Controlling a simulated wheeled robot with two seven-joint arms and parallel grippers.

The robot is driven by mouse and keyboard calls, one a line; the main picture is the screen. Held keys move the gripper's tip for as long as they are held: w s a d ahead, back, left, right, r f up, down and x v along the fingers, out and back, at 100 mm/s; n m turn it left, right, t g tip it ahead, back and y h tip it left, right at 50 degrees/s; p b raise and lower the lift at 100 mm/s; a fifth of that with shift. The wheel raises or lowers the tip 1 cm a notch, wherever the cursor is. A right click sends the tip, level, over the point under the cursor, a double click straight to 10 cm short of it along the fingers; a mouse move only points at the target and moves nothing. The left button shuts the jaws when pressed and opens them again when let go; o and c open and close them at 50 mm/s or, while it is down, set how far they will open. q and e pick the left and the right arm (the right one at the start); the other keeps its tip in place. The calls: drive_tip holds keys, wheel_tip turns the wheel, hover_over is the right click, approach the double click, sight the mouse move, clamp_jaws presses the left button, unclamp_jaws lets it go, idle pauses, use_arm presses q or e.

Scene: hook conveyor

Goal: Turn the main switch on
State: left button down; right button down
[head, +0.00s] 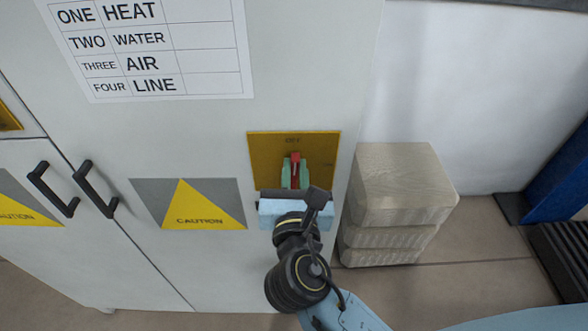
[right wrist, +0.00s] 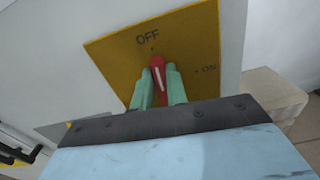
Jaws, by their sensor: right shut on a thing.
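The main switch has a red handle (head: 295,158) on a yellow plate (head: 264,150) fixed to the grey cabinet. In the right wrist view the red handle (right wrist: 157,66) points up at the OFF mark, with the ON mark to the right on the plate (right wrist: 115,52). My right gripper (head: 295,174) is at the switch, its green fingers on both sides of the handle and shut on it. The fingers also show in the right wrist view (right wrist: 158,84), covering the lower part of the handle. My left gripper is in neither view.
The cabinet (head: 310,60) has black door handles (head: 95,189) and a caution sign (head: 190,205) left of the switch. A paper list (head: 150,45) is above. Stacked beige blocks (head: 395,190) stand on the floor to the right, close to my right arm.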

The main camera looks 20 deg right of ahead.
drive_tip(key=m, duration=0.3)
drive_tip(key=shift+d, duration=0.3)
drive_tip(key=m+b, duration=0.1)
drive_tip(key=m, duration=0.3)
drive_tip(key=d+f+m+b, duration=0.1)
drive_tip(key=m+b, duration=0.1)
drive_tip(key=m, duration=0.3)
drive_tip(key=f+m+b, duration=0.1)
drive_tip(key=m, duration=0.3)
drive_tip(key=shift+s+d+m+b, duration=0.15)
drive_tip(key=shift+s+m+b, duration=0.1)
drive_tip(key=shift+m+b, duration=0.15)
drive_tip(key=c, duration=1.4)
unclamp_jaws()
